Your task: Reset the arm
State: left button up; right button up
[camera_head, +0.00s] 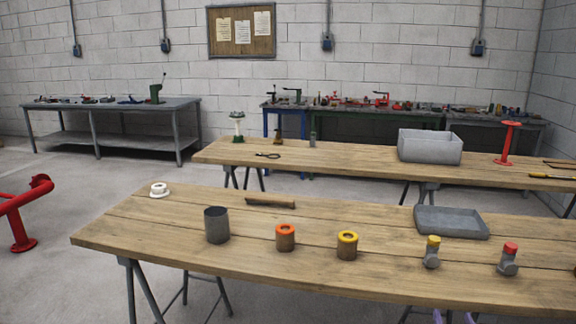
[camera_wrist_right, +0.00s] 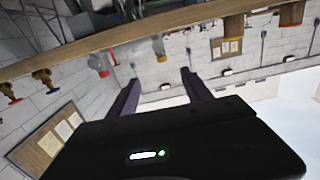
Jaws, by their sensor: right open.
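My right gripper (camera_head: 453,317) barely shows at the bottom edge of the head view, in front of the near table's front edge. In the right wrist view the two dark fingers of this gripper (camera_wrist_right: 160,78) stand apart with nothing between them. The gripper is open and empty, clear of the objects on the table. Most of my right arm is hidden below the head view. My left arm and gripper are not in view.
The near wooden table (camera_head: 150,240) bears a dark cylinder (camera_head: 217,226), orange-topped (camera_head: 285,238) and yellow-topped (camera_head: 347,246) pots, yellow-capped (camera_head: 432,252) and red-capped (camera_head: 508,260) fittings, and a grey tray (camera_head: 450,222). A second table (camera_head: 350,163) stands behind. Red pipework (camera_head: 22,222) is at left.

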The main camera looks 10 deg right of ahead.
jog(key=s+a+f+m+g+y+p, duration=0.1)
jog(key=s+a+f+g+y, duration=0.25)
jog(key=a+f, duration=0.55)
jog(key=s+a+f+g+y, duration=0.25)
jog(key=a+f+g, duration=0.3)
jog(key=f, duration=0.65)
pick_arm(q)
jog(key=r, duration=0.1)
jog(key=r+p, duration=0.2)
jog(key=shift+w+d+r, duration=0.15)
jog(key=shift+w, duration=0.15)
pick_arm(e)
jog(key=s+a+f+n+g+y, duration=0.1)
jog(key=s+a+f+g+y, duration=0.1)
jog(key=s+a, duration=0.7)
jog(key=s+a+f+n+g+y, duration=0.2)
jog(key=s+a+f+g, duration=0.3)
jog(key=s+a, duration=0.5)
jog(key=a+f, duration=0.1)
jog(key=a, duration=0.3)
